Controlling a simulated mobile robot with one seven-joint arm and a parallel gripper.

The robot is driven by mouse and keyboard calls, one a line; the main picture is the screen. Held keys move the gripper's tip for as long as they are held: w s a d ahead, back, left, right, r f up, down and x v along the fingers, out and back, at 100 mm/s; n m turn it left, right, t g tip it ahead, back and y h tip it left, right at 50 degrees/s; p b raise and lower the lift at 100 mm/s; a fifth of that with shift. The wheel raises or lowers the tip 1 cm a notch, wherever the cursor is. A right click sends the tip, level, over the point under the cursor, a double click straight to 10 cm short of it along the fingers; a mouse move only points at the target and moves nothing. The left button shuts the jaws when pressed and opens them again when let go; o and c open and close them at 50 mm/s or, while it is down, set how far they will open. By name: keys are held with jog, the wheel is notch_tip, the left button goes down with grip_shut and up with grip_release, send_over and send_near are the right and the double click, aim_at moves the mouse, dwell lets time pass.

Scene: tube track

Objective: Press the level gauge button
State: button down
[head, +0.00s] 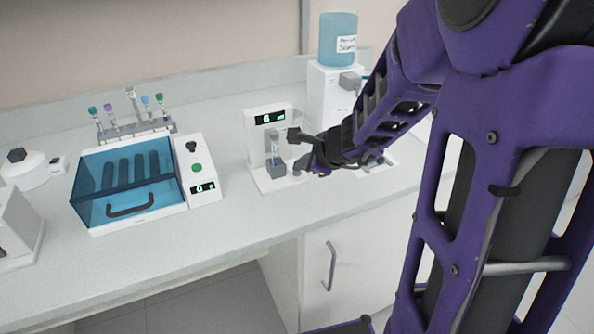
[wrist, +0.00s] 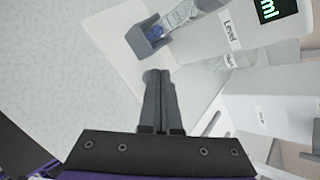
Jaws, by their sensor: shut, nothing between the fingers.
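The level gauge (head: 255,137) is a white upright unit on the counter, with a dark display lit green. In the wrist view its panel (wrist: 230,28) carries the word "Level" and a display ending in "ml". A clear tube (head: 274,147) stands in the gauge's grey holder (head: 277,168); the holder (wrist: 150,42) also shows in the wrist view. My gripper (head: 300,166) is at the gauge's right front side. In the wrist view its dark fingers (wrist: 158,76) are shut together, empty, just below the holder. I cannot make out the button clearly; a small label sits beside "Level".
A blue-lidded machine (head: 130,185) and a rack of coloured-cap tubes (head: 133,130) stand to the left. A dispenser with a blue bottle (head: 338,45) stands behind my arm. The counter in front of the gauge (head: 245,220) is clear.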

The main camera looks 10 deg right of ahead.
aim_at(301, 176)
jog(key=shift+r+p, duration=0.7)
jog(key=shift+r, duration=0.2)
notch_tip(301, 176, up, 5)
jog(key=p, duration=0.4)
dwell(0.7)
